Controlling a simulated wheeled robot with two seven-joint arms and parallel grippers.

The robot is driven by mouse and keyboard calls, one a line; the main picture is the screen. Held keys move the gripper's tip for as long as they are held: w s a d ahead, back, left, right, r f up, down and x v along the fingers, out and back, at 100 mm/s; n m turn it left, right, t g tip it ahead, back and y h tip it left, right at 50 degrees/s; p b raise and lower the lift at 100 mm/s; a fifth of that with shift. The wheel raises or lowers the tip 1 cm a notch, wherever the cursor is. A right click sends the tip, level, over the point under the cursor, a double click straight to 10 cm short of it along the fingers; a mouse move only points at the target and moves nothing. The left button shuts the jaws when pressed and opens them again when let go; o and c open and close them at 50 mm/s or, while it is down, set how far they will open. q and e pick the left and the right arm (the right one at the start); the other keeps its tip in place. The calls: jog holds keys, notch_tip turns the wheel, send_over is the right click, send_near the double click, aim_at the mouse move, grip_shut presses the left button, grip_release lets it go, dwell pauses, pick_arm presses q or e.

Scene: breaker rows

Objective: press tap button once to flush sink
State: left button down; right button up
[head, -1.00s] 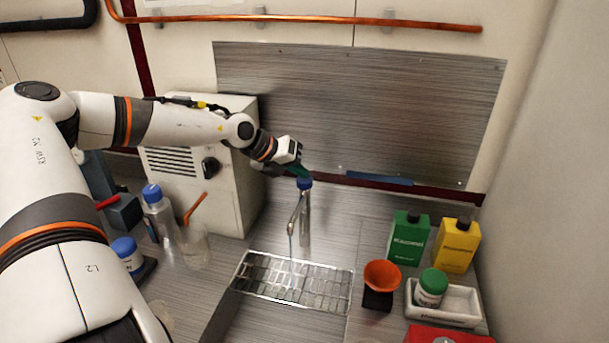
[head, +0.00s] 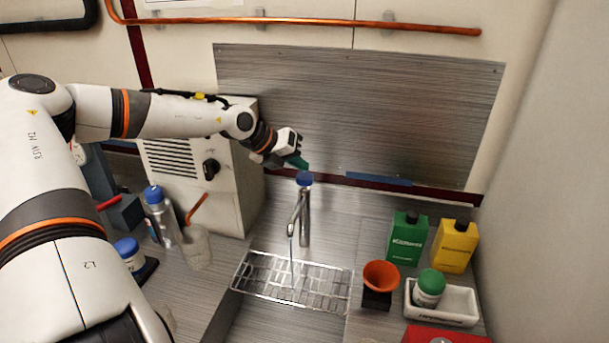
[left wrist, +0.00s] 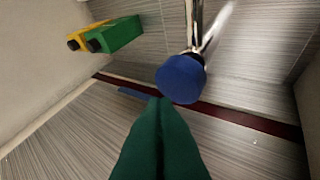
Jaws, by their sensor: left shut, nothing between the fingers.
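The metal tap (head: 304,215) stands behind the sink's wire rack, with a blue round button (head: 304,178) on top. A thin stream of water (head: 291,262) runs from its spout down to the rack. My left gripper (head: 303,164) is shut and empty, its green fingertips a little above the button. In the left wrist view the closed green fingers (left wrist: 160,108) point toward the blue button (left wrist: 181,79), with the tips next to its edge in the picture. My right gripper is not in view.
A wire rack (head: 262,278) covers the sink. Green (head: 407,238) and yellow (head: 455,246) bottles, an orange funnel (head: 381,275) and a white tray (head: 459,316) stand at right. A beige box (head: 221,205) and bottles stand at left.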

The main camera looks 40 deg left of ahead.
aim_at(299, 177)
pick_arm(q)
jog(key=shift+r, duration=0.1)
jog(key=shift+r+p, duration=1.35)
jog(key=shift+r, duration=1.1)
